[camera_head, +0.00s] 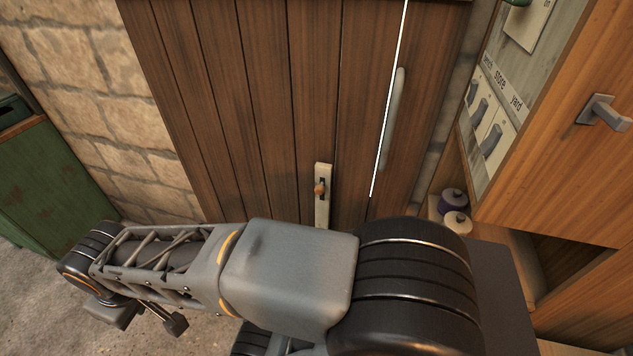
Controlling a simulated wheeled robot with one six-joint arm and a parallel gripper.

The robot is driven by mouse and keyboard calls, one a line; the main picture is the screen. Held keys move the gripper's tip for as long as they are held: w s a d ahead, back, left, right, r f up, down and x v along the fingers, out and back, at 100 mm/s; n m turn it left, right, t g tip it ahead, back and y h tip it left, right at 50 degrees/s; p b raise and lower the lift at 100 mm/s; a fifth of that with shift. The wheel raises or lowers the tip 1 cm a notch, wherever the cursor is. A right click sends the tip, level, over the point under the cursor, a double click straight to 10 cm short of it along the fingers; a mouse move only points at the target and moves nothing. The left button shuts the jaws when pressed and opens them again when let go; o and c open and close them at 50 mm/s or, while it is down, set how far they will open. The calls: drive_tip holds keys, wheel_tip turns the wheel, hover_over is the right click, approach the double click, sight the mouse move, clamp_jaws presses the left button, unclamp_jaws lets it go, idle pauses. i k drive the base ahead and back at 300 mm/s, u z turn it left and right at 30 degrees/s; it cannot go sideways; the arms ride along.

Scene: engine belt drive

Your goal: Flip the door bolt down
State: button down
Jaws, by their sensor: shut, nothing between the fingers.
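The door bolt is a small orange-brown knob (319,189) in a dark slot of a pale upright plate (324,167) low on the brown plank door (265,80). The knob sits in the upper part of the visible plate. The plate's lower end reaches my arm's outline, so its full length may be hidden. My gripper (174,323) shows small and partly hidden at the lower left, below my arm's lattice link. It is shut and empty, well apart from the bolt, to its left and lower in the picture.
A grey vertical handle (392,118) and a bright white line stand right of the bolt. A wooden cabinet (560,150) with a switch panel (487,120) and spools (456,222) is at right. A green cabinet (45,185) stands left by the stone wall.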

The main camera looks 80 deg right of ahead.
sight(319, 189)
drive_tip(key=i, duration=0.95)
drive_tip(key=z, duration=2.8)
